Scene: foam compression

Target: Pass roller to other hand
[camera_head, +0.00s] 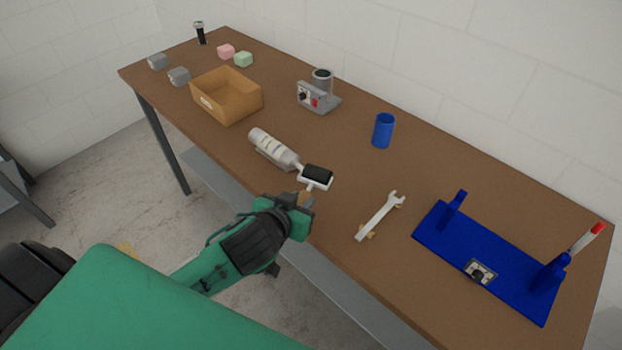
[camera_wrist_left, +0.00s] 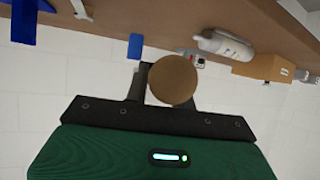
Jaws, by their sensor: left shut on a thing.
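The roller (camera_head: 316,175) has a black drum in a white frame and a light wooden handle. My left gripper (camera_head: 303,197) is shut on its handle near the table's front edge, with the drum pointing away from the gripper. In the left wrist view the round tan end of the handle (camera_wrist_left: 172,80) sits between the fingers of my left gripper (camera_wrist_left: 168,85), and the drum is hidden there. My right gripper is in neither view.
A white bottle (camera_head: 272,148) lies just left of the roller. A wrench (camera_head: 381,216) and a blue stand (camera_head: 480,265) are to the right. A blue cup (camera_head: 383,130), a grey device (camera_head: 318,95) and a cardboard box (camera_head: 226,97) stand farther back. Clear tabletop lies between roller and cup.

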